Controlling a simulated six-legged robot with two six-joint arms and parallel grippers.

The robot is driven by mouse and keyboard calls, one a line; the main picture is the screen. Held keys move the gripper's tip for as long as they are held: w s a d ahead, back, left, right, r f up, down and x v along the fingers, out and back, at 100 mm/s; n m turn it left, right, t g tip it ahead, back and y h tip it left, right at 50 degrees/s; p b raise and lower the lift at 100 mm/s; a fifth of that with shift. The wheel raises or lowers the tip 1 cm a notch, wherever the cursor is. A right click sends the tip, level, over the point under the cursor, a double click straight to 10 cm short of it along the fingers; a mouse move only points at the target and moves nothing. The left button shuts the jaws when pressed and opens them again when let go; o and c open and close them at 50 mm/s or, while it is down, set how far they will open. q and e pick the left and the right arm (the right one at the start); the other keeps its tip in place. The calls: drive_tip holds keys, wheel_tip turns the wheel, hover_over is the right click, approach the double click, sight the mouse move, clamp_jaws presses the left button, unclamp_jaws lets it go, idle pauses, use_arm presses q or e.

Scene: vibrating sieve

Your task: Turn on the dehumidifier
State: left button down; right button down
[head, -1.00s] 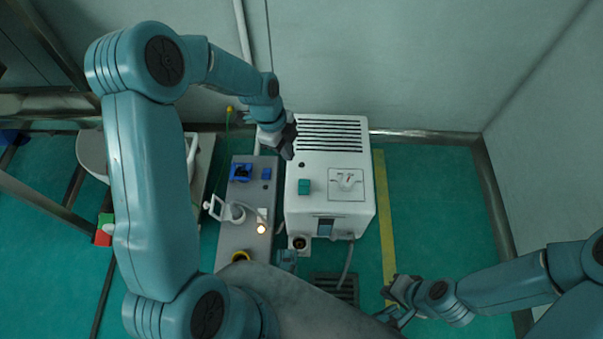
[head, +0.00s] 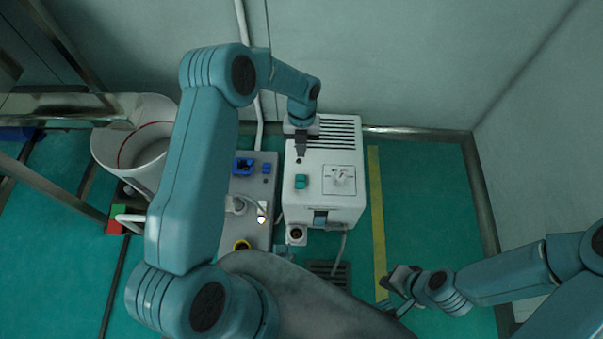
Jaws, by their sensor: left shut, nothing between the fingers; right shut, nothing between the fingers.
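The dehumidifier (head: 322,199) is a white box on the green floor, near the wall. Its top has dark vent slots, a green button (head: 301,181) and a white dial (head: 340,180) on a square plate. A small dark spot lies above the green button. My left gripper (head: 301,148) is shut and empty, pointing down over the left part of the top, just behind that spot and the green button. I cannot tell whether it touches the top. My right gripper (head: 390,284) is shut and empty, low at the right, near the yellow floor line and apart from the dehumidifier.
A grey panel (head: 254,183) with blue sockets and a lit lamp stands left of the dehumidifier. A white bucket (head: 137,150) is further left, by a metal frame. A yellow line (head: 377,215) runs along the right side. The floor beyond it is clear.

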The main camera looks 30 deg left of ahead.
sight(301, 184)
use_arm(q)
drive_tip(key=b+x, duration=0.3)
drive_tip(key=x, duration=1.1)
